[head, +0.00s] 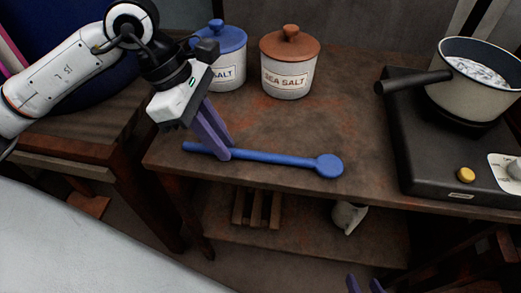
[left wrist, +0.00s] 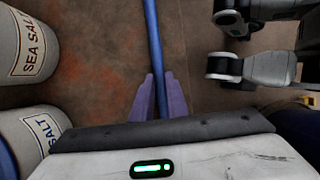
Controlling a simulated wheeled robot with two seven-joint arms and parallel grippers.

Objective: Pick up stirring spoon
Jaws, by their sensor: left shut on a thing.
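The blue stirring spoon (head: 275,157) lies along the front of the brown table, its round bowl to the right and its handle to the left. My left gripper (head: 222,154) is shut on the spoon's handle, with its purple fingers pointing down at the table. In the left wrist view, the blue handle (left wrist: 153,40) runs between the two fingers (left wrist: 161,95). I cannot tell whether the spoon is clear of the tabletop. My right gripper (head: 365,285) shows only its purple fingertips at the bottom edge, apart and with nothing visible between them.
A blue-lidded salt jar (head: 228,72) and a brown-lidded sea salt jar (head: 286,80) stand behind the spoon. A pot (head: 468,95) of white contents sits on a black burner (head: 415,150) at the right, its handle pointing left. The table's middle is clear.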

